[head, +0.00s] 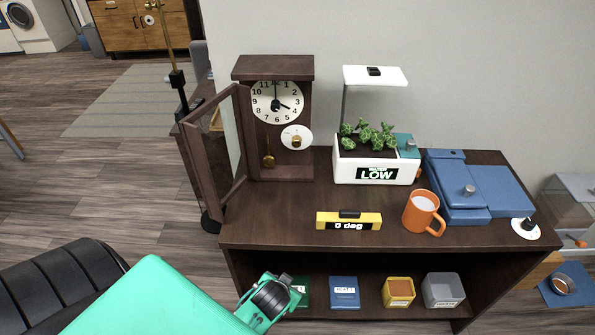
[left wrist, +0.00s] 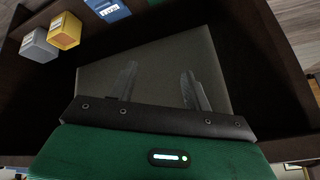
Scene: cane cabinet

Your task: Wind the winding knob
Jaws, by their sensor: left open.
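The brown wooden clock (head: 275,115) stands at the back left of the cabinet top, its glass door (head: 218,150) swung open to the left. Its white dial has black hands. Below it, the brass winding knob (head: 296,141) sits on a round white plate, with a pendulum (head: 268,158) to its left. My left gripper (head: 270,299) is low at the cabinet's front, by the lower shelf, well below and apart from the knob. In the left wrist view its two fingers (left wrist: 160,88) are spread with nothing between them. The clock is not in that view. My right gripper is not in view.
On the cabinet top (head: 280,225) are a yellow level (head: 349,220), an orange mug (head: 422,213), a white planter (head: 375,168) and a blue device (head: 465,188). Several small boxes, including a yellow one (head: 398,292), stand on the lower shelf. The top's front left is clear.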

